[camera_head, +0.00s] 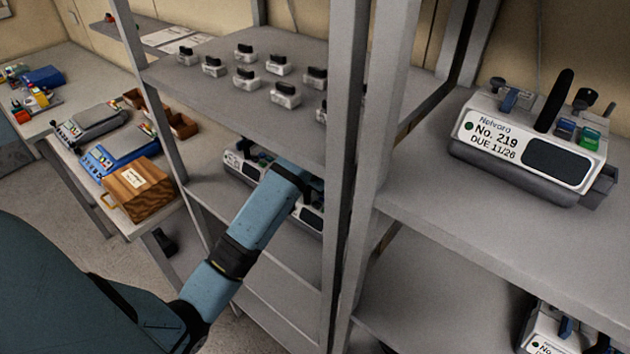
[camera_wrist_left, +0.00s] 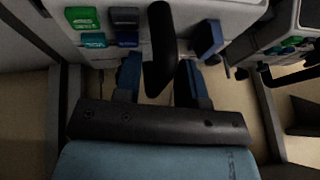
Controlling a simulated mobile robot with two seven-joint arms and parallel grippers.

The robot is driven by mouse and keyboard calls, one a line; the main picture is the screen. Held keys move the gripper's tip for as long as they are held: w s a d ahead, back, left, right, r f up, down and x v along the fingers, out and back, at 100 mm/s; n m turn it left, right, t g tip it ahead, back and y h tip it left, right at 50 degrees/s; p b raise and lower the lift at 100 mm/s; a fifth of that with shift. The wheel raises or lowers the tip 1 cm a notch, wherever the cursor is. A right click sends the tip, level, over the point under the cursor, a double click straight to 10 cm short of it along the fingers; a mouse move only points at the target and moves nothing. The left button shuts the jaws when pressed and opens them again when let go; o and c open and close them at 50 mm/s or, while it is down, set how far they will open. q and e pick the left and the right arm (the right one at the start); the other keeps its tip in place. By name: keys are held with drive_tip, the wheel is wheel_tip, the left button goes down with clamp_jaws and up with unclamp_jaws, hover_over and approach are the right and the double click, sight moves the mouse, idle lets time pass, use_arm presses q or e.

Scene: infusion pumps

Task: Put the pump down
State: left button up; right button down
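A white pump (camera_head: 240,164) with a dark carry handle is on the middle shelf board of the left rack, partly hidden behind my left arm. The left wrist view shows its white top (camera_wrist_left: 225,12), green and blue parts and black handle (camera_wrist_left: 160,40). My right gripper is in neither view.
A pump labelled No. 219 (camera_head: 526,142) stands on the right rack, with another pump (camera_head: 565,330) lower down. Small black-handled units (camera_head: 285,95) fill the board above my arm. Rack posts (camera_head: 355,180) stand close to the arm. A side table holds a wooden box (camera_head: 137,190).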

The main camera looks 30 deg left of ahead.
use_arm(q)
drive_tip(key=shift+o, duration=0.2)
drive_tip(key=shift+r, duration=0.15)
drive_tip(key=shift+r, duration=0.2)
drive_tip(key=b+v, duration=0.1)
drive_tip(key=v, duration=0.1)
drive_tip(key=shift+s+d+r, duration=0.1)
drive_tip(key=shift+s+r, duration=0.2)
drive_tip(key=s+d+b, duration=0.2)
drive_tip(key=s+d, duration=0.2)
drive_tip(key=s, duration=0.7)
